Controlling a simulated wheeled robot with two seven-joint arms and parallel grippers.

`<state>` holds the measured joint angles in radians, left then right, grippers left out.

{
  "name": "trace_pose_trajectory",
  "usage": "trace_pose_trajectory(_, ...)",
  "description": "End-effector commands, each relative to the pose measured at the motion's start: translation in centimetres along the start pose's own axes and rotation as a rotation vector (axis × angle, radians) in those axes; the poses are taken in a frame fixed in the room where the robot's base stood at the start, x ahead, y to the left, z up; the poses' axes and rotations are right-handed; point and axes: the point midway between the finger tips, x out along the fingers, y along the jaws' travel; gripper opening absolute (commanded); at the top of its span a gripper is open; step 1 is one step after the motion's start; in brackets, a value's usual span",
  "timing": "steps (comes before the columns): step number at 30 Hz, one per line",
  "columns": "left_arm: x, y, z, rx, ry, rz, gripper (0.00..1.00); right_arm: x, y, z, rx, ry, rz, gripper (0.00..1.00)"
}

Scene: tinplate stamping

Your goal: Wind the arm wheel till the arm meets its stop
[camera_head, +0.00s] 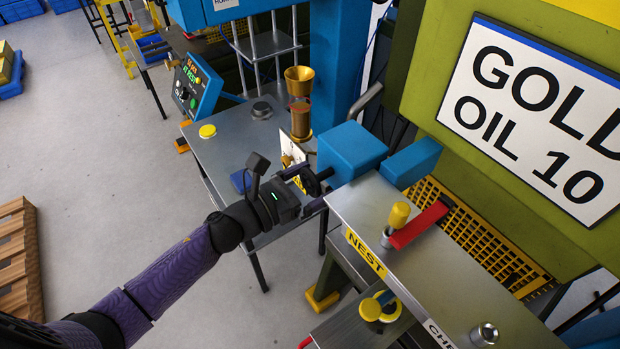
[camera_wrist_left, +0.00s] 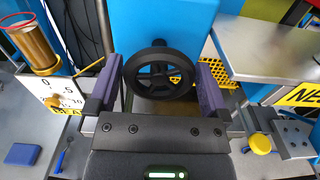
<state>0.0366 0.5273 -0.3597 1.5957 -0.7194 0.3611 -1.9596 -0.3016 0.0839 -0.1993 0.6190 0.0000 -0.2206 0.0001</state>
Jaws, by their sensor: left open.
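The arm wheel (camera_head: 311,181) is a small black handwheel on the near left side of a blue block (camera_head: 350,150), and it also shows in the left wrist view (camera_wrist_left: 160,42). My left gripper (camera_head: 316,184) is open at the wheel. In the left wrist view its purple fingers (camera_wrist_left: 159,80) stand on either side of the rim, with the wheel between them and a gap visible at each side. A second blue block (camera_head: 411,162) sits to the right of the first. I cannot make out the arm's stop. My right gripper is not in view.
The steel bench marked NEST (camera_head: 450,262) lies right of the wheel, with a red handle (camera_head: 420,225) and yellow knob (camera_head: 399,214). A brass funnel (camera_head: 299,80) and a white number plate (camera_wrist_left: 48,97) stand left of the block. Open floor (camera_head: 100,150) lies left.

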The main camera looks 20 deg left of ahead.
Motion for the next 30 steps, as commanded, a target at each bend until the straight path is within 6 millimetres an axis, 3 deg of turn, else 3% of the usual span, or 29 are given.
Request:
trace_pose_trajectory(6, 0.02, 0.01, -0.03, -0.001, 0.0, 0.001, 0.98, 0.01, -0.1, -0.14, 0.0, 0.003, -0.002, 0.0)
trace_pose_trajectory(16, -0.01, 0.02, -0.04, -0.002, 0.001, 0.001, 0.28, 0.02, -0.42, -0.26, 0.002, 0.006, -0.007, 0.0)
trace_pose_trajectory(30, -0.02, -0.02, -0.02, -0.142, 0.0, 0.001, 0.27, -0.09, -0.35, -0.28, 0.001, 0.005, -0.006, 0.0)
